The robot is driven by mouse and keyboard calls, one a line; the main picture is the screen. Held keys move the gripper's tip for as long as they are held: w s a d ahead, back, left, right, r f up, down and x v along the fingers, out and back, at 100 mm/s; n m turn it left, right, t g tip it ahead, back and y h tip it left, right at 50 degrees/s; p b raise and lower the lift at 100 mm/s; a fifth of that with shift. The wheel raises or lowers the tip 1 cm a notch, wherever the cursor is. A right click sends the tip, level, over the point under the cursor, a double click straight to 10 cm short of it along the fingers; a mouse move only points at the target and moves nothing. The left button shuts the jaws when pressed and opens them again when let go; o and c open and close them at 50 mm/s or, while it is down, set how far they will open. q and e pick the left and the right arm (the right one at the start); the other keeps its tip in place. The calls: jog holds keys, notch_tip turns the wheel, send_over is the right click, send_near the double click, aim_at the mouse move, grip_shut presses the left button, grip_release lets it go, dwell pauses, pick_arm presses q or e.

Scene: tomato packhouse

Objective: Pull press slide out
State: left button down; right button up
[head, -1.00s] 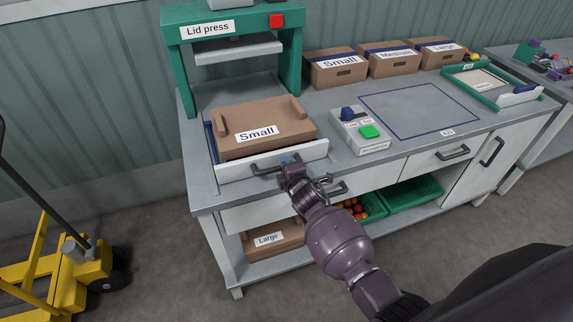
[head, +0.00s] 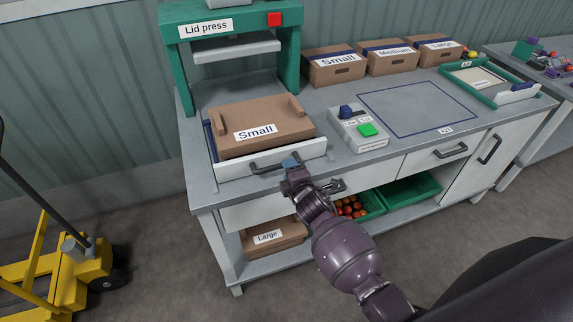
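The press slide (head: 223,171) is a tray with a white front and a dark bar handle (head: 266,170). It is pulled out from under the green lid press (head: 172,65) and stands clear in front of it. A brown box marked Small (head: 280,145) sits on the slide. My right gripper (head: 291,164) is at the right end of the handle, with blue fingertips showing there. Its own wrist hides the fingers, so I cannot tell whether they close on the bar. My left gripper is not in view.
A control box (head: 372,146) with a green button stands right of the slide. Brown boxes (head: 335,72) line the back of the bench. Drawers (head: 435,160) and a shelf with green crates (head: 425,185) are below. A yellow pallet truck (head: 85,268) stands at left.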

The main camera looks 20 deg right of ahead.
jog(key=v, duration=0.6)
jog(key=shift+s, duration=0.4)
jog(key=shift+r, duration=0.1)
jog(key=s+d+f+m+g, duration=0.2)
jog(key=s+f+m, duration=0.1)
jog(key=s+m, duration=0.5)
jog(key=s+d+f+m+g, duration=0.1)
jog(key=s+d+f+m, duration=0.2)
jog(key=s+m, duration=0.6)
jog(key=s, duration=0.5)
jog(key=shift+d+g, duration=0.35)
jog(key=shift+g, duration=0.05)
dwell(0.8)
